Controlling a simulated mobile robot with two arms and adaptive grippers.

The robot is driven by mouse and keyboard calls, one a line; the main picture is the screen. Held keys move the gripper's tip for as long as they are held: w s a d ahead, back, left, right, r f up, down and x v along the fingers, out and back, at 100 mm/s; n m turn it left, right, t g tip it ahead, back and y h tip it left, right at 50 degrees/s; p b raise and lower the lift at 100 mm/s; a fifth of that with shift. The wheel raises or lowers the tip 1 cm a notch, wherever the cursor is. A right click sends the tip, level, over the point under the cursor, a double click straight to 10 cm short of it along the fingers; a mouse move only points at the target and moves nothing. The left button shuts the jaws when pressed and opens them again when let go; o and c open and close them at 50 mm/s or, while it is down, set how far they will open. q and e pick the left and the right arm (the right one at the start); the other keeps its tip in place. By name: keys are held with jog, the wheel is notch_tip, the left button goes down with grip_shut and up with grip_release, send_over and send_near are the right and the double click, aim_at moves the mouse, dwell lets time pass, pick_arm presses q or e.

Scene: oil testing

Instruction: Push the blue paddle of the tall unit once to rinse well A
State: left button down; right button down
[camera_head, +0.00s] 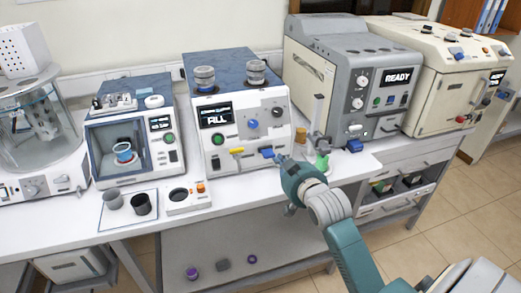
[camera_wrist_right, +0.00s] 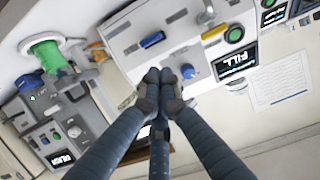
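The tall unit (camera_head: 262,115) is the white box in the middle of the bench, with a screen reading FILL. Its blue paddle (camera_head: 266,152) sticks out low on the front, right of a yellow paddle (camera_head: 237,150). In the wrist view the blue paddle (camera_wrist_right: 152,39) shows just above my fingertips. My right gripper (camera_head: 279,158) is at the unit's lower right front, close to the blue paddle; its fingers (camera_wrist_right: 161,78) are together with nothing visible between them. I cannot tell whether they touch the paddle. Which well is A is not readable. My left gripper is out of view.
A green-based cylinder (camera_head: 322,160) stands close right of my gripper. A grey unit reading READY (camera_head: 352,90) is further right. A small box unit (camera_head: 130,130), two cups (camera_head: 141,203) and a small white device (camera_head: 187,198) are left. Some bench front is clear.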

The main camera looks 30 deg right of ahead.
notch_tip(320, 180, up, 3)
jog(key=shift+r+t, duration=0.1)
jog(key=shift+t, duration=0.2)
jog(key=shift+w, duration=0.1)
jog(key=p, duration=0.3)
send_over(269, 157)
notch_tip(269, 157, down, 2)
jog(key=shift+f, duration=0.2)
jog(key=f+p, duration=0.1)
jog(key=f, duration=0.3)
jog(key=shift+s+f, duration=0.1)
jog(key=shift+s, duration=0.1)
jog(key=shift+f, duration=0.1)
